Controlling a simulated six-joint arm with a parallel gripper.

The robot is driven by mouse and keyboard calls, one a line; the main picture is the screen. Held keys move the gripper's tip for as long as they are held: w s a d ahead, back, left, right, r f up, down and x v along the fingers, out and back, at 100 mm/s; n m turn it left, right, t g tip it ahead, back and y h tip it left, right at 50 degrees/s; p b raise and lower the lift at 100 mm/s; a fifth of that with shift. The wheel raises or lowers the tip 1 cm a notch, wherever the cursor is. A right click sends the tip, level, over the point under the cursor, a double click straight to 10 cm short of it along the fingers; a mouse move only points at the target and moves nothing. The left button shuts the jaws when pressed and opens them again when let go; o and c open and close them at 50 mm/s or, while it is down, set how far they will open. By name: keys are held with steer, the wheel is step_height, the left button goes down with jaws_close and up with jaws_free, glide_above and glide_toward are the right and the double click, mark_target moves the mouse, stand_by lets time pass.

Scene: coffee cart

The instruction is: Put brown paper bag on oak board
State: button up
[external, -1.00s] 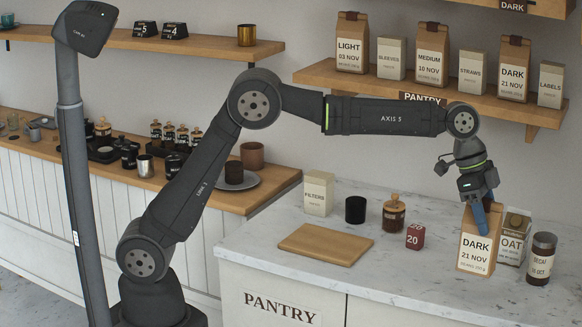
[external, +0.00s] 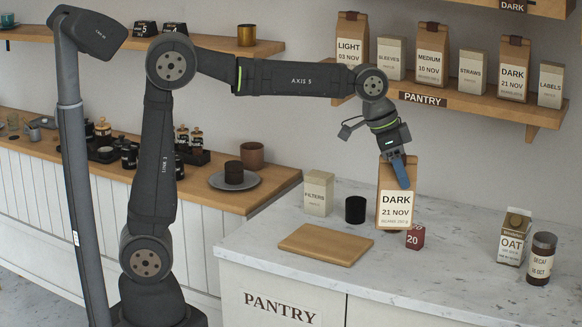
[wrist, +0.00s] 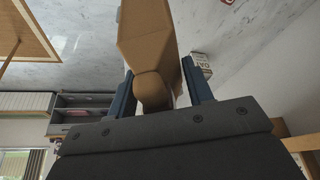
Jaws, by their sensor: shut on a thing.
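The brown paper bag (external: 396,196), labelled DARK 21 NOV, is upright in my gripper (external: 399,170), which is shut on its top. In the external view the bag is over the marble counter, right of the oak board (external: 325,244). I cannot tell for sure how far its base is above the counter. In the wrist view the bag (wrist: 147,45) sits between the two blue fingers of my gripper (wrist: 160,95). The oak board lies flat and bare near the counter's front left; its edge shows in the wrist view (wrist: 30,30).
A red block marked 20 (external: 415,237) stands close to the bag's lower right. A black cup (external: 355,209) and a FILTERS box (external: 319,193) stand behind the board. An OAT carton (external: 514,236) and DECAF jar (external: 541,258) are at right.

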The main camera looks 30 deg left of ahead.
steer(key=s+a+f+n+t, duration=0.15)
steer(key=a+n, duration=0.25)
steer(key=a, duration=1.1)
steer(key=w+a+f, duration=0.5)
steer(key=w+f, duration=0.5)
steer(key=f, duration=0.1)
steer(key=shift+a+y, duration=0.35)
steer(key=shift+y, duration=0.05)
steer(key=shift+f, duration=0.15)
steer(key=o, duration=1.5)
steer(key=v, duration=1.2)
